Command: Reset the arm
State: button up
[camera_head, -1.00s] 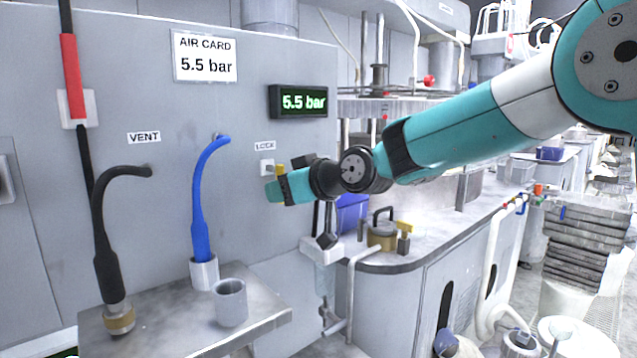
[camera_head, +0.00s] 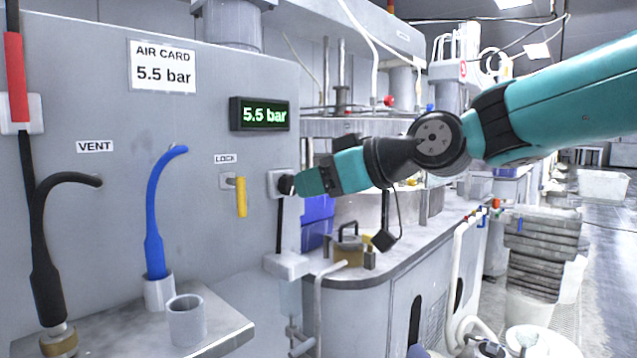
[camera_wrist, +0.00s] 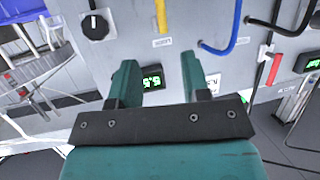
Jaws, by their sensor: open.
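My gripper (camera_head: 312,184) is raised beside the grey panel (camera_head: 110,120), near a dark knob (camera_head: 285,185) on a white plate. Contact cannot be judged from the head view. In the wrist view its two teal fingers (camera_wrist: 160,70) stand apart with nothing between them. The knob (camera_wrist: 95,25) lies clear of them to the left there. The yellow lever (camera_head: 241,197) under the LOCK label hangs straight down, apart from my gripper. The display (camera_head: 260,114) reads 5.5 bar, like the AIR CARD sign (camera_head: 162,66).
A black hose (camera_head: 45,250) and a blue hose (camera_head: 155,215) stand at a small metal shelf (camera_head: 225,325) with a grey cup (camera_head: 186,320). A rounded bench (camera_head: 370,275) with a brass-coloured pot lies below my arm. The aisle floor (camera_head: 612,270) at the right is open.

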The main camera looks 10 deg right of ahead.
jog(key=s+d+f+g+h+p, duration=0.1)
jog(key=s+f+g+h, duration=0.1)
jog(key=s, duration=0.6)
jog(key=s+d+f+m+g+h+p, duration=0.1)
jog(key=s+f+g+h+p, duration=0.1)
jog(key=s+f+g, duration=0.2)
jog(key=s+d+f+m+g+h+p, duration=0.1)
jog(key=s+f+g, duration=0.3)
jog(key=s+f, duration=0.4)
jog(key=s+p, duration=0.1)
jog(key=s, duration=0.4)
jog(key=shift+s+d+h, duration=0.2)
jog(key=shift+s+h, duration=0.1)
jog(key=shift+h, duration=0.1)
